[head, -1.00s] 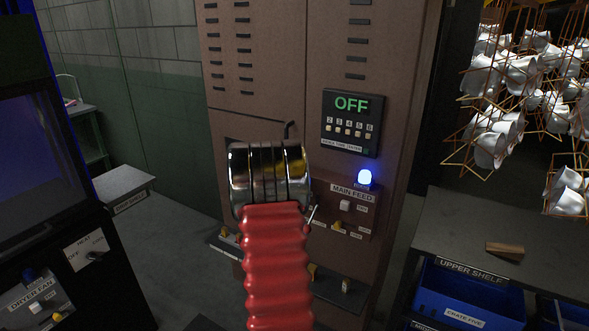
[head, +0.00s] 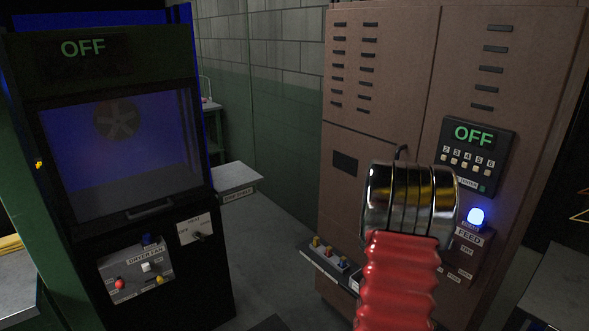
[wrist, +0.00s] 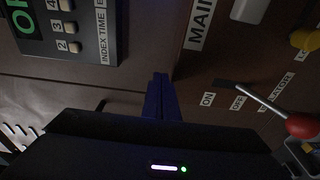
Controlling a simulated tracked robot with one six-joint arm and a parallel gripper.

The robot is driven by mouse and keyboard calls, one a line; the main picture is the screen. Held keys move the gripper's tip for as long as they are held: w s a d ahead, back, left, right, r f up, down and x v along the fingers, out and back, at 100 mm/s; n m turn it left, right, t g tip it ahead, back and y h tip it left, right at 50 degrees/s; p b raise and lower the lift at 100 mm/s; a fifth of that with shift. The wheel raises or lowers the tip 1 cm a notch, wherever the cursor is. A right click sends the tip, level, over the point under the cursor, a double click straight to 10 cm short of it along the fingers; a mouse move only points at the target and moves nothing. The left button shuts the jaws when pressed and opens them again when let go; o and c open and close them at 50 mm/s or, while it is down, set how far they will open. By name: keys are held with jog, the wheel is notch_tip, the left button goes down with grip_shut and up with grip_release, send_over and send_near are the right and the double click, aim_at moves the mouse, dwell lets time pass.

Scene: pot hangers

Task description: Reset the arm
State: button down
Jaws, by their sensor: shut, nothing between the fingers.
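My gripper (wrist: 161,84) shows in the wrist view as two dark blue fingers pressed together, with nothing between them. It points at the brown cabinet (head: 380,115), whose front fills the wrist view. I cannot tell whether the tips touch the cabinet. In the head view my red ribbed arm and chrome joint stand in front of the cabinet and hide the gripper. The wrist view also shows a number-button panel (wrist: 75,30) at upper left and an ON/OFF isolator lever (wrist: 265,105) with a red knob at right.
The cabinet's OFF display (head: 474,136) and a lit blue lamp (head: 476,217) are right of my arm. A dark dryer cabinet (head: 105,60), also reading OFF, stands left. A grey side shelf (head: 222,178) and open floor (head: 262,270) lie between them.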

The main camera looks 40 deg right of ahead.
jog(key=shift+r, duration=0.1)
jog(key=a+r+m+g+y, duration=0.2)
jog(key=a+r, duration=0.2)
jog(key=a, duration=0.5)
jog(key=a+r+m+g+y, duration=0.1)
jog(key=a+r+m, duration=0.25)
jog(key=a, duration=0.65)
jog(key=s+a+f+n+t+y, duration=0.1)
jog(key=a+y, duration=0.4)
jog(key=a, duration=1.1)
jog(key=s+a+f+n+t+y, duration=0.1)
jog(key=a+t+y, duration=0.2)
jog(key=a, duration=1.3)
jog(key=s+a+f+n+t+y, duration=0.2)
jog(key=a+y, duration=0.4)
jog(key=a, duration=1)
jog(key=shift+y, duration=0.4)
jog(key=shift+d, duration=0.2)
